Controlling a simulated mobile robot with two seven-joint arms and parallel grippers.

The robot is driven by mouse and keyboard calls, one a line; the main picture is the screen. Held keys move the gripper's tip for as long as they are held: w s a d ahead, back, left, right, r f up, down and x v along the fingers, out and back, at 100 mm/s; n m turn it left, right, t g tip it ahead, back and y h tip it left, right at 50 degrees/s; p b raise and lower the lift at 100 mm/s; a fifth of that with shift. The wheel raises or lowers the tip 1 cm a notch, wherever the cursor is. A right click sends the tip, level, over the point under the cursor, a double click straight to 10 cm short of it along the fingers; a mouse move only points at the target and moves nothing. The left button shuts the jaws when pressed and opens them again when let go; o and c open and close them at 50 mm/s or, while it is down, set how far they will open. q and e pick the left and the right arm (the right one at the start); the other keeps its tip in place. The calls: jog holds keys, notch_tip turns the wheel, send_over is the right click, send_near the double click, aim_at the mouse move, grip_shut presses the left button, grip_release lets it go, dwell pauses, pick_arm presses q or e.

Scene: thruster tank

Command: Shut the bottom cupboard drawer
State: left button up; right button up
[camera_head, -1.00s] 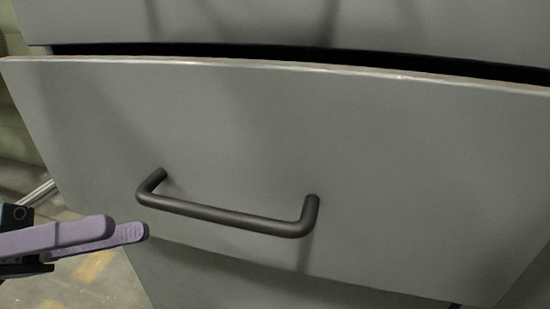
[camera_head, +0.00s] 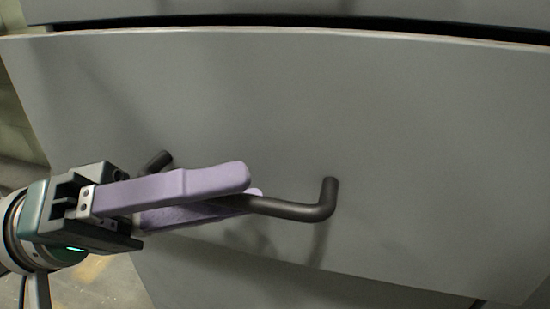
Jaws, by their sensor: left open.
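The grey bottom drawer (camera_head: 420,150) fills most of the head view. A dark gap along its top edge shows that it stands out from the cupboard. Its dark bar handle (camera_head: 300,210) is in the lower middle, with the left part hidden behind my gripper. My left gripper (camera_head: 252,190) comes in from the left, with its purple fingers open. The fingers overlap the handle in the picture; I cannot tell whether they touch it. My right gripper is not in view.
The cupboard front (camera_head: 300,8) continues above the gap. A grey panel (camera_head: 230,285) shows below the drawer front. Bare floor (camera_head: 100,285) with yellowish marks is at the lower left, and a pale wall (camera_head: 15,120) is at the far left.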

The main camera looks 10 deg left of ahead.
pick_arm(q)
jog(key=shift+c, duration=0.4)
grip_shut()
dwell(0.9)
